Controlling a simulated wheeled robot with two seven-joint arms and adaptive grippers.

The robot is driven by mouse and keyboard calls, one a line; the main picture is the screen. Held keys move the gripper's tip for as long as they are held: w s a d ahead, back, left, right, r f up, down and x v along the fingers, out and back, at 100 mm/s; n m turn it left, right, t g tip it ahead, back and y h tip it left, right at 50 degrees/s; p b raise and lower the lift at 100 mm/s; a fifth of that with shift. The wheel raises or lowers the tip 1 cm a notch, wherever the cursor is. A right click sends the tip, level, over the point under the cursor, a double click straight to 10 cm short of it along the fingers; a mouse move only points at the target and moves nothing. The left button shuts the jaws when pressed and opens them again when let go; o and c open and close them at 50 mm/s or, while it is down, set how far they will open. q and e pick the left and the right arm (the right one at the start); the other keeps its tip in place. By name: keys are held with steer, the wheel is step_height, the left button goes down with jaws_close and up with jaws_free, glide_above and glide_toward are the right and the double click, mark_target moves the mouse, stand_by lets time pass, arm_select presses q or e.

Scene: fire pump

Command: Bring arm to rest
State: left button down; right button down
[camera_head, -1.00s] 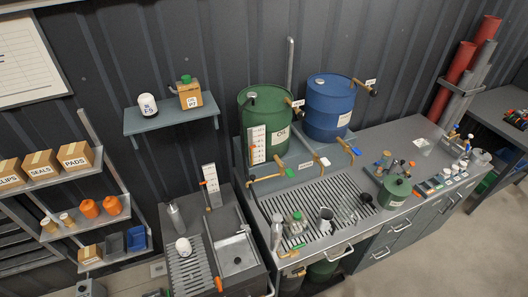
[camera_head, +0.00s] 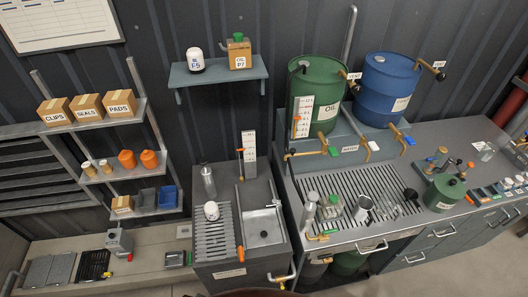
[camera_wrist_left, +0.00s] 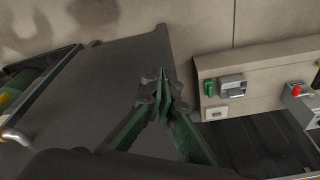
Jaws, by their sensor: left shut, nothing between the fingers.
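My left gripper (camera_wrist_left: 162,95) shows in the left wrist view, with its green and dark fingers closed together and nothing between them. It is in front of a dark grey flat panel (camera_wrist_left: 115,75), and I cannot tell how far apart they are. Neither of my grippers shows in the head view. My right gripper is in no view.
A beige bench (camera_head: 60,252) with grey and black trays is at lower left. A sink unit (camera_head: 263,228) stands in the middle, with a grooved counter (camera_head: 345,185) to its right. A green drum (camera_head: 322,95) and blue drum (camera_head: 390,90) stand behind. Shelves hold boxes.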

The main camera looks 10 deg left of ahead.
arm_select(q)
steer(key=s+f+b, duration=0.3)
steer(key=s+f, duration=0.7)
steer(key=f, duration=0.2)
steer(key=s+f+g+b, duration=0.1)
steer(key=s+f+b, duration=0.3)
steer(key=s+f, duration=0.5)
step_height(320, 180, down, 4)
steer(key=shift+s+f+m, duration=0.25)
steer(key=shift+s+m, duration=0.05)
steer(key=shift+s, duration=0.05)
